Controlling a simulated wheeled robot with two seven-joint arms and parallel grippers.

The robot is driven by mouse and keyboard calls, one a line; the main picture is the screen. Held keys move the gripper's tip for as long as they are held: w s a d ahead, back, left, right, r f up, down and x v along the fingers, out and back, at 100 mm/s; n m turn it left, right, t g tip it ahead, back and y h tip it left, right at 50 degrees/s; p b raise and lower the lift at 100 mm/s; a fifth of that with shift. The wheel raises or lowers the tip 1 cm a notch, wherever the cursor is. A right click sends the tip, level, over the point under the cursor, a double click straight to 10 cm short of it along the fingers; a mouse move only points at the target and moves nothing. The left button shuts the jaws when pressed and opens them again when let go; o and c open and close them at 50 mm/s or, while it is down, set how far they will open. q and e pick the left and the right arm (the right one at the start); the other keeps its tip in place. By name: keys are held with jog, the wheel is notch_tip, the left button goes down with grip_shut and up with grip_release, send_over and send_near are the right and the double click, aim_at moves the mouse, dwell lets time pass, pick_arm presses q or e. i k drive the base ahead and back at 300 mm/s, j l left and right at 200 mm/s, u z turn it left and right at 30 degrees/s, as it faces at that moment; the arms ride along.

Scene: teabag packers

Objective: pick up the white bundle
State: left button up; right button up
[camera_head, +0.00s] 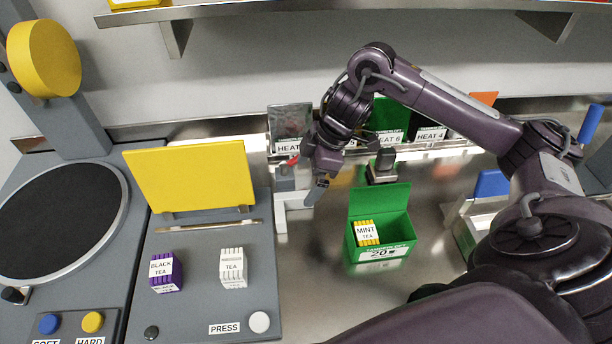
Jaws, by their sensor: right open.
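The white bundle (233,268), labelled TEA, stands on the grey press plate (200,308) at the lower left of the head view. A purple bundle (165,273) labelled BLACK TEA stands to its left on the same plate. My right gripper (316,188) is up and to the right of the white bundle, clearly apart from it, over the metal counter. It is open, and I see nothing held in it. My left gripper is not in view.
A yellow panel (190,180) stands upright behind the bundles. A green box (380,243) with a yellow MINT TEA bundle (366,234) stands on the counter to the right. A round black disc (60,220) lies at the left. A metal shelf (300,8) hangs above.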

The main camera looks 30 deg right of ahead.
aim_at(233, 262)
jog(key=k+j, duration=1.15)
jog(key=k, duration=0.15)
